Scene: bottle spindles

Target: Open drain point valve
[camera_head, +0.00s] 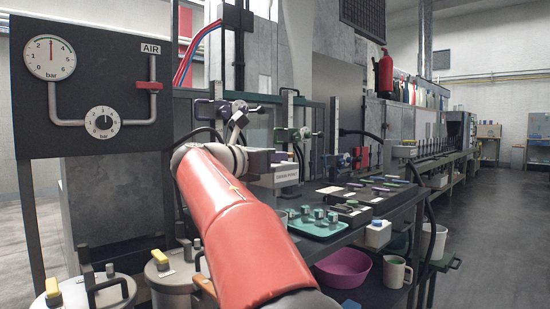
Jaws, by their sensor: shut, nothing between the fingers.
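My red arm reaches forward from the bottom centre. Its grey wrist is at the bottle-filling stations, and my gripper (239,116) is small and partly lost against the machinery there. It is shut and empty, close to a purple-handled fitting (204,109); I cannot tell whether they touch. No part is readable as a drain point valve. A valve with a red handle (150,86) sits on the pipe under the AIR label, on the dark panel at the left, apart from my gripper. My arm hides part of the stations and bench.
A dark bench (345,238) with a green tray (316,226) stands right of my arm. A magenta bowl (343,268) and white mug (394,271) are below. Lidded metal pots (106,291) stand at the lower left. The floor (490,240) at the right is clear.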

